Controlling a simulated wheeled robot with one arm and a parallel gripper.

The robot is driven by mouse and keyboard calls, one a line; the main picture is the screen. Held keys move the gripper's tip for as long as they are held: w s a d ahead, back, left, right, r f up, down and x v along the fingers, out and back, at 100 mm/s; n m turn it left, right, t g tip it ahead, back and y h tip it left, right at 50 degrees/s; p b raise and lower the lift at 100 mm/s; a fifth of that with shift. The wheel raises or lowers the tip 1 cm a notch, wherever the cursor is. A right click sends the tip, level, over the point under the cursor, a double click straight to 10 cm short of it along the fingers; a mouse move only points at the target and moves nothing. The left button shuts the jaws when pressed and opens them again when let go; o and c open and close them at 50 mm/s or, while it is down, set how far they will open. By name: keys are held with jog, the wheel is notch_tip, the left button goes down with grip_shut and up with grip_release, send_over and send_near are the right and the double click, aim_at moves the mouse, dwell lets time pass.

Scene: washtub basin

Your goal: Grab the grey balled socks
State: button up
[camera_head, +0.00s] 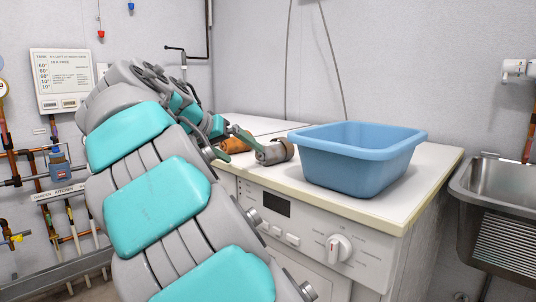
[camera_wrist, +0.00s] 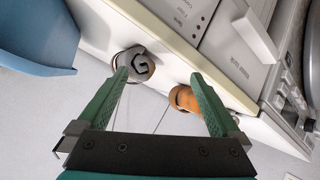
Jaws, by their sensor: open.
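The grey balled socks (camera_head: 275,152) rest on the white machine top, just left of the blue tub. In the wrist view the grey balled socks (camera_wrist: 141,66) lie ahead of my left finger, whose tip overlaps their left edge. My gripper (camera_wrist: 160,77) is open, with green fingers spread wide and nothing held between them. In the head view my gripper (camera_head: 236,143) hangs over the machine top, left of the grey socks. I cannot tell whether a finger touches them.
An orange rolled item (camera_head: 235,145) lies left of the grey socks; in the wrist view it (camera_wrist: 182,98) is partly behind my right finger. A blue tub (camera_head: 358,170) stands on the washing machine (camera_head: 300,225). A metal sink (camera_head: 505,190) is at the far right.

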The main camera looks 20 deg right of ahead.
aim_at(275, 148)
jog(key=d+m+h, duration=0.1)
jog(key=w+d+m+g+h, duration=0.1)
jog(key=m, duration=0.1)
jog(key=shift+d+r, duration=0.1)
jog(key=shift+r, duration=0.3)
jog(key=m, duration=0.1)
jog(key=d+m+g+h, duration=0.1)
jog(key=m, duration=0.1)
jog(key=shift+w+r+g+h, duration=0.15)
jog(key=shift+r+g+h, duration=0.05)
jog(key=shift+g+h, duration=0.1)
jog(key=shift+r+x, duration=0.1)
jog(key=shift+x, duration=1.85)
jog(key=shift+r+x, duration=0.15)
jog(key=shift+x, duration=1.8)
jog(key=shift+d, duration=0.1)
jog(key=c, duration=1.2)
